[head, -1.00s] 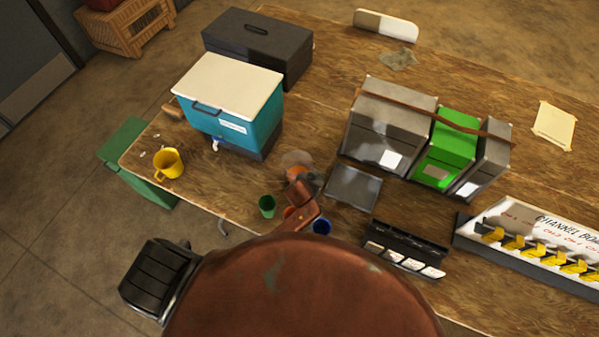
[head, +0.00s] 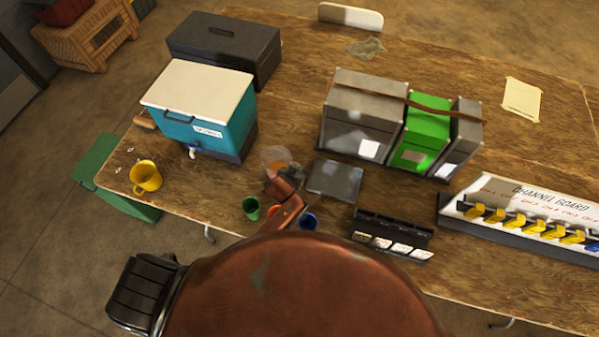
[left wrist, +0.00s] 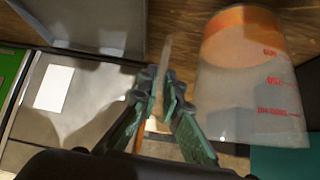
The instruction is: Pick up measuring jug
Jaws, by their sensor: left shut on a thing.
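The measuring jug (left wrist: 248,85) is clear, with an orange band and red markings, and fills the right of the left wrist view. In the head view it shows as a faint clear shape (head: 274,154) on the table, in front of the blue cooler and partly hidden by my gripper. My left gripper (left wrist: 163,95) is beside the jug, its fingers closed on a thin pale strip that looks like the jug's handle. In the head view the left gripper (head: 283,177) is small and partly covered by my arm. My right gripper is not in view.
A blue cooler (head: 201,115) stands left of the jug and a dark flat tray (head: 335,178) lies right of it. A yellow mug (head: 146,177) is at the left corner.

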